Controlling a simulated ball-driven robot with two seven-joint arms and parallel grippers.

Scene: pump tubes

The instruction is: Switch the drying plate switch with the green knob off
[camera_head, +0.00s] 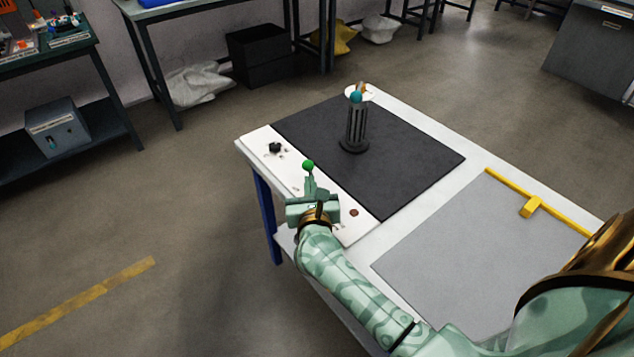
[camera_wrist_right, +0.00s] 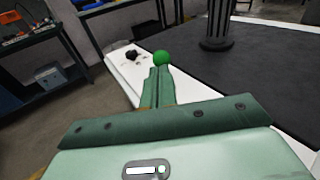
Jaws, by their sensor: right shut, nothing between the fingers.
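The green knob (camera_head: 308,165) stands on the white control panel (camera_head: 262,146) along the left edge of the drying plate (camera_head: 410,160). My right gripper (camera_head: 312,180) is shut and empty, with its fingertips right at the knob. In the right wrist view the green knob (camera_wrist_right: 162,58) shows just beyond the tips of the closed fingers (camera_wrist_right: 158,72). I cannot tell whether they touch. The fingers and hand hide the switch's base. My left gripper is not in view.
A black knob (camera_head: 275,147) sits farther back on the panel. A dark slotted holder (camera_head: 355,125) with tubes stands on the drying plate. A grey mat (camera_head: 470,250) with a yellow bar (camera_head: 531,207) lies at the right. Floor left of the table is clear.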

